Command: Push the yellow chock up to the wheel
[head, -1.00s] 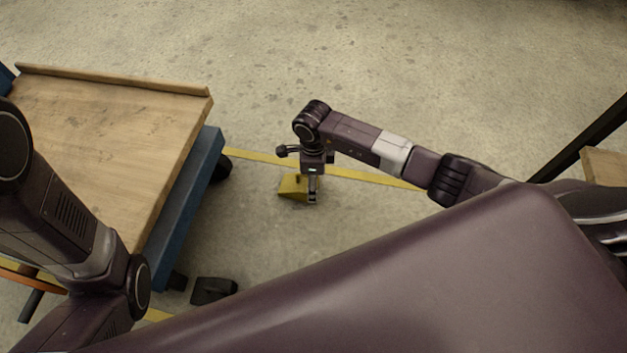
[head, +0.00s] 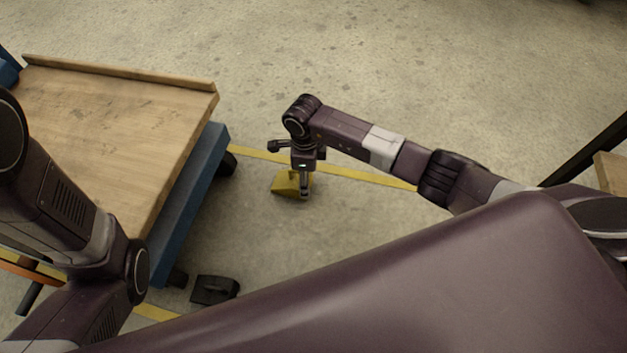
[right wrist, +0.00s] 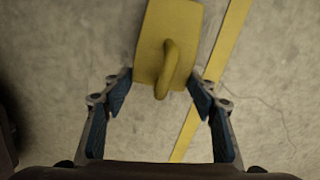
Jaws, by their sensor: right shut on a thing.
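The yellow chock (head: 284,184) lies on the floor right of the cart, beside the yellow floor line. It also shows in the right wrist view (right wrist: 158,30), with its looped handle (right wrist: 171,62) toward me. A visible gap of floor separates chock and wheel. My left arm shows at the left, but its gripper is not in view.
The cart has a wooden top (head: 120,125) and a blue frame (head: 190,205). A black chock-like block (head: 214,290) lies near its closer wheel (head: 178,277). A yellow line (head: 350,174) crosses the floor. The floor beyond and right of the chock is clear.

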